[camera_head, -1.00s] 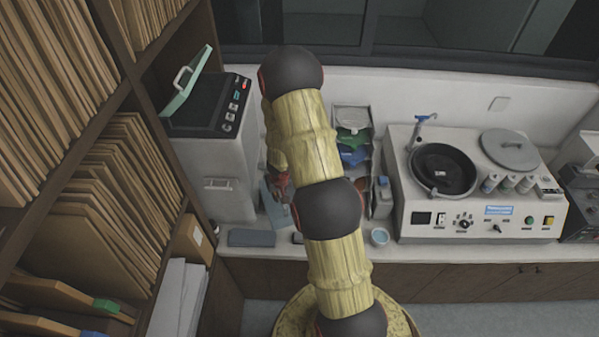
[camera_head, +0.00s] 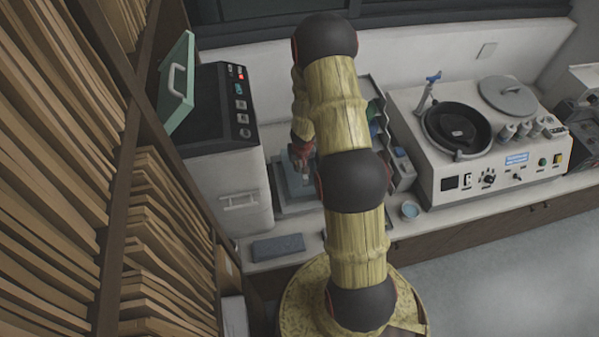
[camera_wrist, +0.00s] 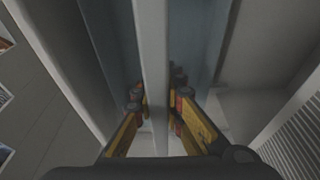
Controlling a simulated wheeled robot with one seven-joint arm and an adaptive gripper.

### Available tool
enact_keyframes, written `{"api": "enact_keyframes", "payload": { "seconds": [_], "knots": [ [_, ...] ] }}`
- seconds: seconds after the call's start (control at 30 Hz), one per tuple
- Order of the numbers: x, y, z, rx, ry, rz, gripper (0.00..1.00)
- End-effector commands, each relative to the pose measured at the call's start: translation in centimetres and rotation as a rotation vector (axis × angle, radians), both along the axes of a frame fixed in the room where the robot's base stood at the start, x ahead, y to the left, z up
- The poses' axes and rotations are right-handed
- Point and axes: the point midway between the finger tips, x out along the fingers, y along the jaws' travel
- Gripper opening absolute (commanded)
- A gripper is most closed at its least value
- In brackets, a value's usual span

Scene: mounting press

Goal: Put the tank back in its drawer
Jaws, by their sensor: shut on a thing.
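My gripper (camera_head: 303,160) is in front of the back wall, just right of the white press. In the wrist view its two fingers (camera_wrist: 160,108) are shut on a pale upright bar (camera_wrist: 152,60). Bluish grey surfaces, seemingly of the tank (camera_wrist: 193,45), lie on both sides of the bar. In the head view the grey-blue tank (camera_head: 290,187) shows partly below my gripper; my arm hides its right part. I cannot tell whether it touches the counter. The press (camera_head: 215,165) has a handle (camera_head: 240,201) on its front; no open drawer is visible.
The press's green lid (camera_head: 176,84) is raised. A dark flat pad (camera_head: 278,247) lies on the counter before the press. A blue cup (camera_head: 409,210) and a polishing machine (camera_head: 480,150) stand to the right. Shelves of brown boards (camera_head: 150,240) border the left.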

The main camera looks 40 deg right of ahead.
Motion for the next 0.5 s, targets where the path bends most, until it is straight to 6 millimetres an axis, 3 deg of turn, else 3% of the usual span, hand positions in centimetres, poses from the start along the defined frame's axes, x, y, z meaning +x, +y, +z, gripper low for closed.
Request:
{"api": "enact_keyframes", "payload": {
  "seconds": [0.2, 0.5],
  "knots": [
    [0.0, 0.0, -2.9, 0.000, 0.000, 0.001, 0.00],
    [0.0, 0.0, -3.4, 0.000, -0.001, 0.000, 0.00]
  ]
}}
